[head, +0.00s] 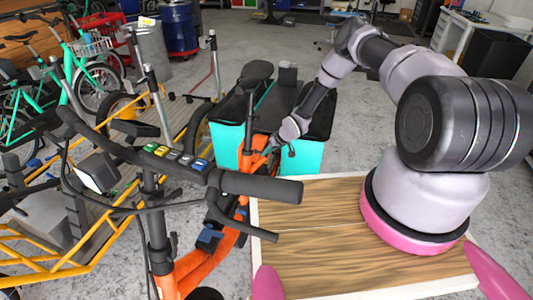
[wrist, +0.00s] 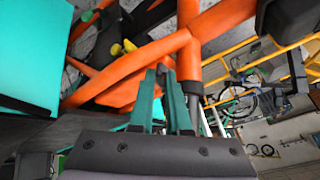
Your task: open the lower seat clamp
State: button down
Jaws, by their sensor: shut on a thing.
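An orange cargo bike (head: 190,265) stands in front of me, with its black saddle (head: 256,72) on a dark seat post (head: 250,115). My arm reaches over to the orange frame below the saddle. My gripper (head: 274,149) is small there, and its fingers are hard to make out. In the wrist view my gripper's teal fingers (wrist: 165,74) are close together, with tips at a joint of orange frame tubes (wrist: 188,50). They are shut on a small part there, which I take for the lower seat clamp; the fingers and frame mostly hide it, and its lever position cannot be told.
Black-and-teal cargo bags (head: 305,120) flank the rear of the bike, close to my arm. The handlebar (head: 255,186) crosses the near view. A yellow-framed cargo bike (head: 60,262) stands at left. Grey floor (head: 375,120) is open behind my arm.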

dwell(0.4)
jog(key=c, duration=1.2)
grip_release()
jog(key=shift+f, duration=0.1)
jog(key=shift+o, duration=0.2)
jog(key=v, duration=1.1)
